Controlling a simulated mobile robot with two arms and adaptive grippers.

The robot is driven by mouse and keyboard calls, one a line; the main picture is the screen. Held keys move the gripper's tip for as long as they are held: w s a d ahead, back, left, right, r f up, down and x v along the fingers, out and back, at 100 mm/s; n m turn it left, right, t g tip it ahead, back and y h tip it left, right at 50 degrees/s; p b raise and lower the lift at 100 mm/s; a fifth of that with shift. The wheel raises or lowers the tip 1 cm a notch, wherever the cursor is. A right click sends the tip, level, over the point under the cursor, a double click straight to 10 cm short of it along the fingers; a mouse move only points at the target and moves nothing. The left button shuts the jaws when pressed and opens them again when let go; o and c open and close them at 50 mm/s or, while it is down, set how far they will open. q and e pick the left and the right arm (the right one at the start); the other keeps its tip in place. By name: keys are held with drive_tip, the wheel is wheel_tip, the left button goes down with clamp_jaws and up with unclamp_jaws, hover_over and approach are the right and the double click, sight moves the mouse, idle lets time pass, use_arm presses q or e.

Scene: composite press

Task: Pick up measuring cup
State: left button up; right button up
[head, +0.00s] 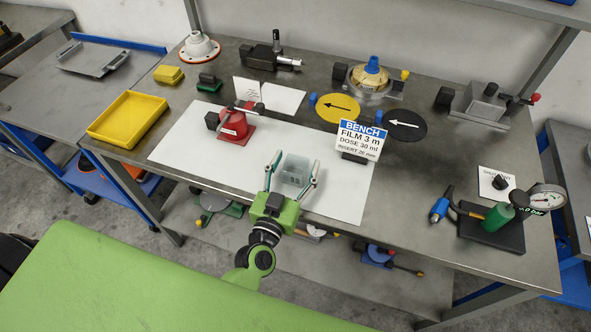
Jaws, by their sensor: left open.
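The measuring cup (296,168) looks like a small clear, greyish box-shaped vessel. It stands upright on the white sheet (205,160) on the metal bench. The cup appears between or just beyond the fingertips. I cannot tell whether either finger touches it. My right gripper is not in view.
A red block device (236,129) stands left of the cup. The bench sign (361,138) stands to the right, with a black arrow disc (405,125) behind it. A yellow tray (128,119) is at far left. The white sheet is clear around the cup.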

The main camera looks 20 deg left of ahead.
use_arm(q)
drive_tip(key=shift+s, duration=0.1)
drive_tip(key=c, duration=1.2)
